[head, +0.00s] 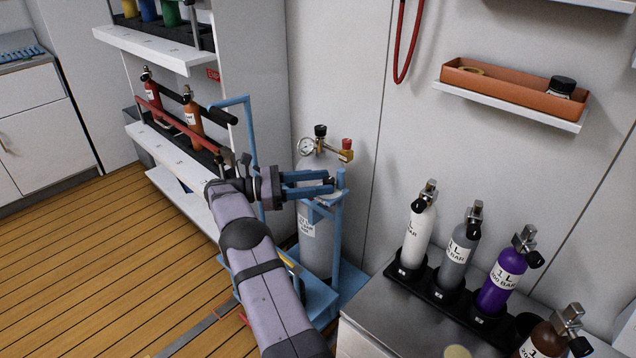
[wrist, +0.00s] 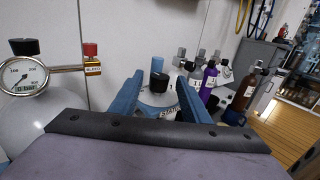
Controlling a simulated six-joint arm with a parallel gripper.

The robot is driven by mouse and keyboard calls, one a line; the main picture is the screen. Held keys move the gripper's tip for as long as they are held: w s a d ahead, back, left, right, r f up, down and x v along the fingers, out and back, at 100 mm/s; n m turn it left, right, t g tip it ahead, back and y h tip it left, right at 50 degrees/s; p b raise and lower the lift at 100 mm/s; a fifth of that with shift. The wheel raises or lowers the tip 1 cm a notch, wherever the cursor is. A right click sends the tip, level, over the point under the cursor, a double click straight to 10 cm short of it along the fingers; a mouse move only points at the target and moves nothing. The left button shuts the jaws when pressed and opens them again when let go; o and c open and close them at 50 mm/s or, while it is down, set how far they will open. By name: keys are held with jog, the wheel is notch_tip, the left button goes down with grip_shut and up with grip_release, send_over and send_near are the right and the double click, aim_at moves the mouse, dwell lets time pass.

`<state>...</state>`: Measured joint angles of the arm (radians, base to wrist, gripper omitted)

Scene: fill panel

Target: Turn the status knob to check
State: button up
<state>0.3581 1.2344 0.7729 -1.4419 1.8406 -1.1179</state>
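Which mark the knob points to is too small to read. The gripper is open and holds nothing.
A pressure gauge (head: 306,147), a black knob (head: 320,130) and a red bleed knob (head: 347,144) stand just above my gripper. The blue trolley frame (head: 338,225) surrounds the cylinder. Several small bottles stand in a black rack (head: 420,273) at right. A bottle shelf (head: 180,165) is at left.

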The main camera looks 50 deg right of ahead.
notch_tip(320, 180, up, 10)
jog(key=p, duration=0.1)
jog(key=shift+p, duration=0.35)
dwell(0.3)
